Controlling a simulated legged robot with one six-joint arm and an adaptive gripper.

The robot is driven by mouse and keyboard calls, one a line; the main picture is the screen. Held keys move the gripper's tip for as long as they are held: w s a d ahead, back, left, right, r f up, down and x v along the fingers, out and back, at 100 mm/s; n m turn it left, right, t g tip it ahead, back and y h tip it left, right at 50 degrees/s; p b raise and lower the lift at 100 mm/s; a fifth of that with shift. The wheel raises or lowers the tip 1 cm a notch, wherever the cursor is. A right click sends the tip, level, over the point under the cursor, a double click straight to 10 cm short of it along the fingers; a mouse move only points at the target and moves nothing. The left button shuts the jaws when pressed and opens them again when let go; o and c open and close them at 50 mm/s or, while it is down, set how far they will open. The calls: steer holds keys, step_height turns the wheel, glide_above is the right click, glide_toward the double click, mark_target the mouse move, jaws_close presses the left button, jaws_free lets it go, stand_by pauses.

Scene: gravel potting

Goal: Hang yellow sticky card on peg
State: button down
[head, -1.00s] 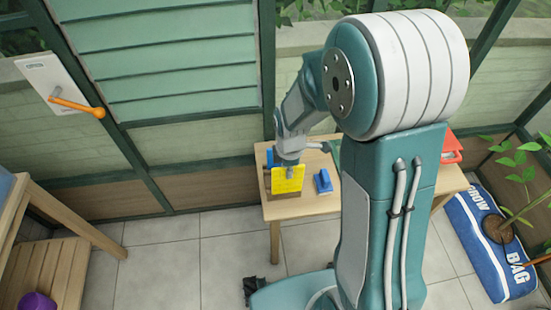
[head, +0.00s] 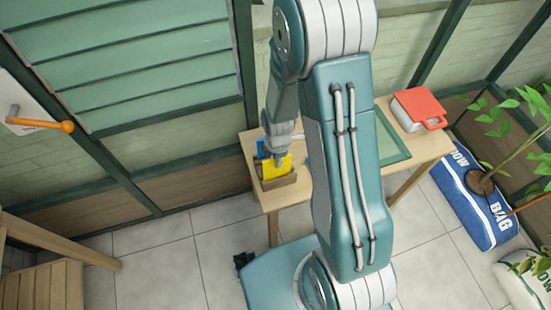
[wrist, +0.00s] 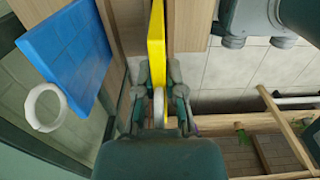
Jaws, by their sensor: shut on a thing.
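The yellow sticky card (head: 283,169) is upright at a small brown wooden holder (head: 282,183) on the table. My gripper (head: 274,158) points down and is shut on the card's top. In the wrist view the card (wrist: 156,45) shows nearly edge-on between the fingers (wrist: 160,105), with a pale ring at its near end. I cannot tell whether its lower edge touches the holder. The orange peg (head: 48,124) sticks out from a white plate (head: 18,105) on the wall at far left, well away from my gripper.
A blue card (wrist: 72,55) with a white ring (wrist: 46,107) stands beside the yellow card. The table (head: 415,150) also bears a green-framed pane (head: 392,146) and a red-topped white object (head: 420,108). A wooden bench stands at lower left. Tiled floor (head: 165,270) lies open between.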

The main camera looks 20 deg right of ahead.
steer(key=shift+d+f, duration=0.1)
steer(key=shift+d, duration=0.1)
steer(key=c, duration=0.7)
jaws_free()
steer(key=shift+d, duration=0.2)
steer(key=shift+c, duration=0.2)
steer(key=shift+a, duration=0.1)
steer(key=shift+a+f, duration=0.1)
steer(key=shift+a, duration=0.1)
